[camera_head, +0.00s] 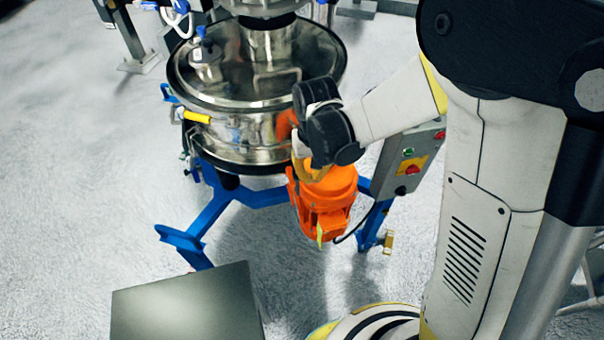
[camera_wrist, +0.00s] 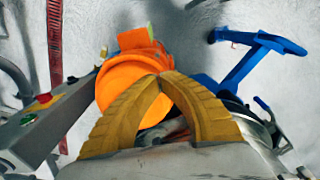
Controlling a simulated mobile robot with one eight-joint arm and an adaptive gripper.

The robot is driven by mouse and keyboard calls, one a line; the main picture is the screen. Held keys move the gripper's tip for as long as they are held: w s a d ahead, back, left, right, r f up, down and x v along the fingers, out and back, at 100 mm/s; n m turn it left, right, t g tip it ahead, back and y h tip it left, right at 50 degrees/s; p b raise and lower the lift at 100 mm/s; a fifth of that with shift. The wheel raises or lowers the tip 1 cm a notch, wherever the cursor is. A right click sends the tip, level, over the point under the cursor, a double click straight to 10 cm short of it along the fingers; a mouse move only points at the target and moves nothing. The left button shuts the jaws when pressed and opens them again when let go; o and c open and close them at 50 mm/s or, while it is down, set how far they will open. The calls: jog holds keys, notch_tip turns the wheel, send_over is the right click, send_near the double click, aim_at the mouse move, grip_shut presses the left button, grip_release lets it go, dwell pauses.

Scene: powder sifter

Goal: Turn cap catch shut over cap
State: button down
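The steel sifter (camera_head: 225,138) stands at the upper middle in the head view, with a round, shiny lid. A small port with a blue-topped fitting (camera_head: 203,45) rises from the left of the lid. I cannot tell for certain which part is the cap or its catch. My gripper (camera_head: 300,165) is at the sifter's front right side, above the orange motor. In the wrist view its two yellow fingers (camera_wrist: 160,76) meet at the tips, with nothing seen between them. The orange motor (camera_wrist: 130,82) lies behind them. My gripper hides part of the sifter's side.
A yellow-handled part (camera_head: 197,117) and a blue lever (camera_head: 170,93) are at the sifter's left side. Blue legs (camera_head: 215,212) spread below. A grey control box (camera_head: 405,160) stands close right of my gripper. A dark flat panel (camera_head: 187,308) is at the lower left.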

aim_at(310, 192)
jog(key=shift+f, duration=0.2)
dwell(0.4)
jog(key=shift+f+b, duration=1.55)
jog(key=shift+b, duration=0.1)
jog(key=shift+w+r, duration=0.15)
jog(key=shift+w, duration=0.55)
jog(key=shift+s, duration=0.25)
notch_tip(310, 192, up, 7)
jog(key=p, duration=0.4)
dwell(0.6)
jog(key=shift+s, duration=0.1)
